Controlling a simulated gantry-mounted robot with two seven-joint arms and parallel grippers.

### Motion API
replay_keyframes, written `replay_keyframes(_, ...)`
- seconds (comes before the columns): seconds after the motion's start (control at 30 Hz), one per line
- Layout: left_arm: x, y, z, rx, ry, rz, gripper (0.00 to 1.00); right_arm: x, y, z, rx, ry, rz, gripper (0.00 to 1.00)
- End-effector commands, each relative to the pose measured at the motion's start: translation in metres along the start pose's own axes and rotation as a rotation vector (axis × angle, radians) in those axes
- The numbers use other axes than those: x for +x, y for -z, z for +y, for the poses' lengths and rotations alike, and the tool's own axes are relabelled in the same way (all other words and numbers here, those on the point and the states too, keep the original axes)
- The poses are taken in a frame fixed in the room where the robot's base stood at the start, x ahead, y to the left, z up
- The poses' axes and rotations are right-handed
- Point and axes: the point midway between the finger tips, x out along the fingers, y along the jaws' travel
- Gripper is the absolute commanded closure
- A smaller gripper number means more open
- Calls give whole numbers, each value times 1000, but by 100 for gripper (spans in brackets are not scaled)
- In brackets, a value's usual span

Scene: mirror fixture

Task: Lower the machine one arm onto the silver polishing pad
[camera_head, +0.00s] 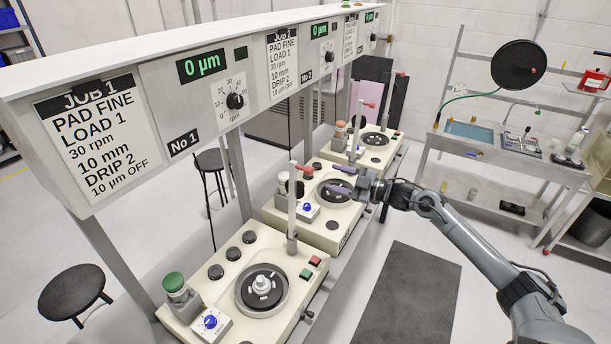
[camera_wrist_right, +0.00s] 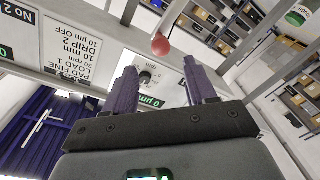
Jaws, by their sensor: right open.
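Machine one (camera_head: 228,267) is the nearest cream bench unit, under the No 1 panel. Its round plate (camera_head: 246,306) has a dark disc with a silver piece (camera_head: 262,285) at the centre. A pale upright arm (camera_head: 292,215) rises at its back right corner, with a red knob (camera_head: 307,170) near the top. My right gripper (camera_head: 340,179) is open and empty, its purple fingers pointing left toward the knob. In the right wrist view, a red ball (camera_wrist_right: 161,45) shows beyond and between the open fingers (camera_wrist_right: 159,88), apart from them. My left gripper is not in view.
Machine two (camera_head: 325,230) and a third unit (camera_head: 380,142) stand behind machine one. The sign panel (camera_head: 150,105) overhangs the row on posts. A black mat (camera_head: 410,295) lies on the floor. Stools stand at left, a steel sink bench (camera_head: 495,165) at right.

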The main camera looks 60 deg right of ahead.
Motion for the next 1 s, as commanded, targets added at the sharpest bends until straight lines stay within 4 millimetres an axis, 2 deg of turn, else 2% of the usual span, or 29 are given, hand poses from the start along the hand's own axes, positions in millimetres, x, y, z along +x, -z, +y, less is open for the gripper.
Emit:
replay_keyframes(0.17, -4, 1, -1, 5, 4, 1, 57, 16, 1, 1, 1, -2, 2, 44)
replay_keyframes(0.6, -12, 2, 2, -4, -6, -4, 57, 75, 1, 0, 2, -3, 0, 44)
replay_keyframes(0.8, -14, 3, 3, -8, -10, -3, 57, 92, 0, 0, 3, -3, -1, 44)
replay_keyframes(1.0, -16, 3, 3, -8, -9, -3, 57, 102, -1, -1, 2, -2, -1, 44)
